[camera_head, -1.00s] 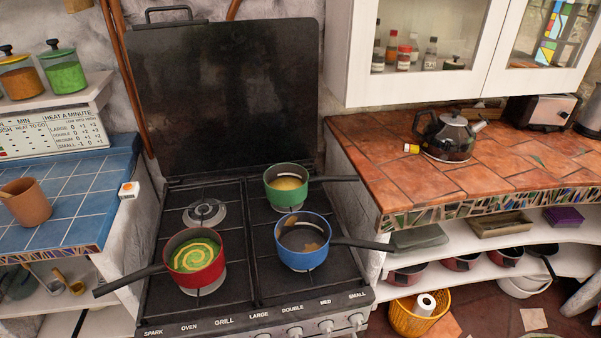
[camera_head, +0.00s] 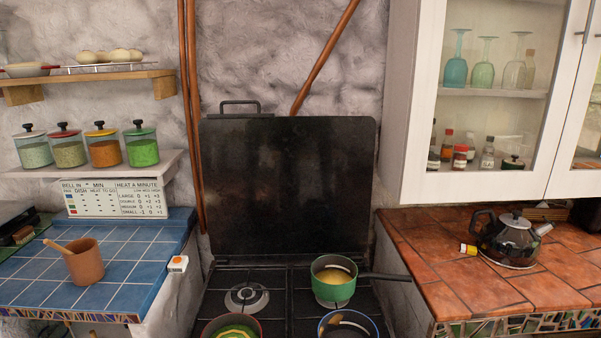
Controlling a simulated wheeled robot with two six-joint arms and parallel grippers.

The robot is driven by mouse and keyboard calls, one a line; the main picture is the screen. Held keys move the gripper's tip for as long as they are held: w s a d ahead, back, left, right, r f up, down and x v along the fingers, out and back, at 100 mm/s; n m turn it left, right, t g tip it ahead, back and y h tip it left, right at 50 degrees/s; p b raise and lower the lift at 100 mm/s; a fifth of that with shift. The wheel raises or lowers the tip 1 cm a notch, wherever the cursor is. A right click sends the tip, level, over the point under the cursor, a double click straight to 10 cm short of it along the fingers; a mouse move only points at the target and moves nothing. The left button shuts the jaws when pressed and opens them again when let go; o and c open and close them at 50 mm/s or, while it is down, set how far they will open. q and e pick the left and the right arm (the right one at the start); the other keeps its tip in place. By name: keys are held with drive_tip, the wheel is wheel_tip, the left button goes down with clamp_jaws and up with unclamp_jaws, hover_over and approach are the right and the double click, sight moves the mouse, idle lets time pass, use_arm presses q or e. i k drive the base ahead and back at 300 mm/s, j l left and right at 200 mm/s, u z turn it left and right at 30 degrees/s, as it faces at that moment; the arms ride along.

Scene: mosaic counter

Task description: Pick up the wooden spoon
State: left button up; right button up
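A wooden spoon (camera_head: 60,248) leans in a brown clay cup (camera_head: 85,263) on the blue-tiled counter at the left. Only the upper part of its handle shows above the rim, tilted to the left; the rest is hidden in the cup. Neither of my grippers is in view.
The stove in the middle holds a green pan (camera_head: 334,289), with a red pan (camera_head: 232,327) and a blue pan (camera_head: 347,325) cut off below. A black kettle (camera_head: 511,238) stands on the right counter. A shelf with several jars (camera_head: 141,146) hangs above the blue counter (camera_head: 130,272).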

sight(47, 242)
drive_tip(key=u, duration=1.3)
